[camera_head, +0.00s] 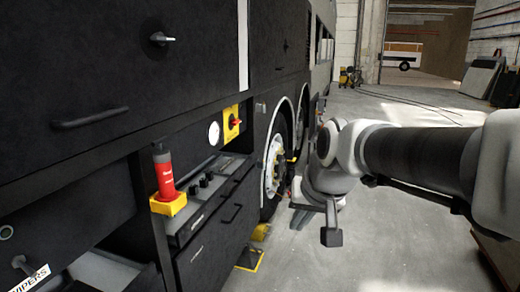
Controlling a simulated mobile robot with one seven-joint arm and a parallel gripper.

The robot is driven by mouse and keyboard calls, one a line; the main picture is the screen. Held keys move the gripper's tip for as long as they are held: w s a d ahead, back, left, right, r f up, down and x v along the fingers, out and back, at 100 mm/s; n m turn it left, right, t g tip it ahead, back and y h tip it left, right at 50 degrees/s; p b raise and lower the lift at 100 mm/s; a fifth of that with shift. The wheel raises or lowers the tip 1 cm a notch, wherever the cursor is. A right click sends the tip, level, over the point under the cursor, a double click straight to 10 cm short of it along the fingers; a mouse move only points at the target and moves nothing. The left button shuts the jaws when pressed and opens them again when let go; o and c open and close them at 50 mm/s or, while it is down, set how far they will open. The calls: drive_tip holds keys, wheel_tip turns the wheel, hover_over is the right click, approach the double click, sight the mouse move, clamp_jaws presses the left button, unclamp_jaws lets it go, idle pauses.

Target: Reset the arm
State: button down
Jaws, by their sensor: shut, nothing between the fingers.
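My arm reaches in from the right edge and bends downward in front of the dark coach side. My gripper (331,236) hangs at the arm's end, pointing down over the grey floor. It is shut and holds nothing. It is clear of the coach panels and appears to touch nothing. Part of the gripper is hard to make out at this size and angle.
The coach side (90,90) fills the left. A red cylinder (164,174) stands in a yellow holder (168,204) beside an open control bay. A yellow wheel chock (259,232) is near the wheel (275,165). The floor (390,240) beneath my arm is clear.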

drive_tip(key=s+d+f+h, duration=0.1)
drive_tip(key=s+d, duration=0.2)
drive_tip(key=s, duration=0.5)
drive_tip(key=s+d+f, duration=0.2)
drive_tip(key=s+d, duration=0.1)
drive_tip(key=s, duration=0.5)
drive_tip(key=shift+s+d+f+n+h+p, duration=0.25)
drive_tip(key=shift+s+d+n+h+p, duration=0.05)
drive_tip(key=shift+s+h+p, duration=0.1)
